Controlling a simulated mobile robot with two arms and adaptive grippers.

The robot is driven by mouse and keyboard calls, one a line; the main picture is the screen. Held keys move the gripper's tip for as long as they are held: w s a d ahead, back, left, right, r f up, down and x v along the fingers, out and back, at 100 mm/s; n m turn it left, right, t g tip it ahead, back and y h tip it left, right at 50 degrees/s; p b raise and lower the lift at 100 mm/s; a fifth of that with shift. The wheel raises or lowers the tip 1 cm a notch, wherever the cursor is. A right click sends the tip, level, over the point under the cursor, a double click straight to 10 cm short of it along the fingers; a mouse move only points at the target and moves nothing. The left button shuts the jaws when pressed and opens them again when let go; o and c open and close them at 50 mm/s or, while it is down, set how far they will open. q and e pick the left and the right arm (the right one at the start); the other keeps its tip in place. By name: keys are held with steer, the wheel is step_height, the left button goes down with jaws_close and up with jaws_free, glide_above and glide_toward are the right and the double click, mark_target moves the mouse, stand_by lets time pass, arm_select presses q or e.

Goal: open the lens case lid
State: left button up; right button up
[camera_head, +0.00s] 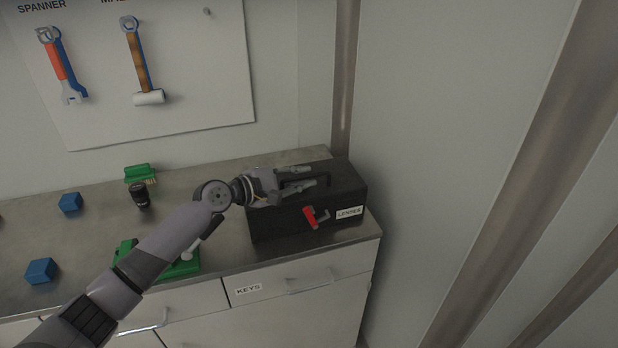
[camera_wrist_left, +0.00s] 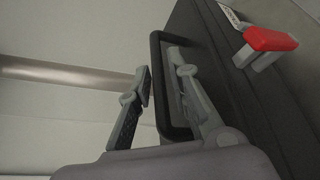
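The lens case (camera_head: 290,220) is a black box with a white "LENSES" label (camera_head: 349,212) and a red latch (camera_head: 315,217) on its front. It stands at the right end of the counter, its lid down. A dark handle (camera_wrist_left: 160,90) rises from its top. My left gripper (camera_head: 308,177) is over the case top at the handle. In the left wrist view its fingers (camera_wrist_left: 160,82) are apart, with one side bar of the handle between them. The red latch (camera_wrist_left: 270,40) shows at the upper right there. My right gripper is not in view.
Blue blocks (camera_head: 41,271), a black lens (camera_head: 141,195) and a green part (camera_head: 140,174) lie on the metal counter (camera_head: 100,230) to the left. A wall stands close right of the case. A drawer labelled "KEYS" (camera_head: 248,288) is below.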

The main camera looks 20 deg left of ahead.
arm_select(q)
steer(key=shift+s+a, duration=0.15)
jaws_close()
steer(key=shift+r, duration=0.1)
stand_by(0.5)
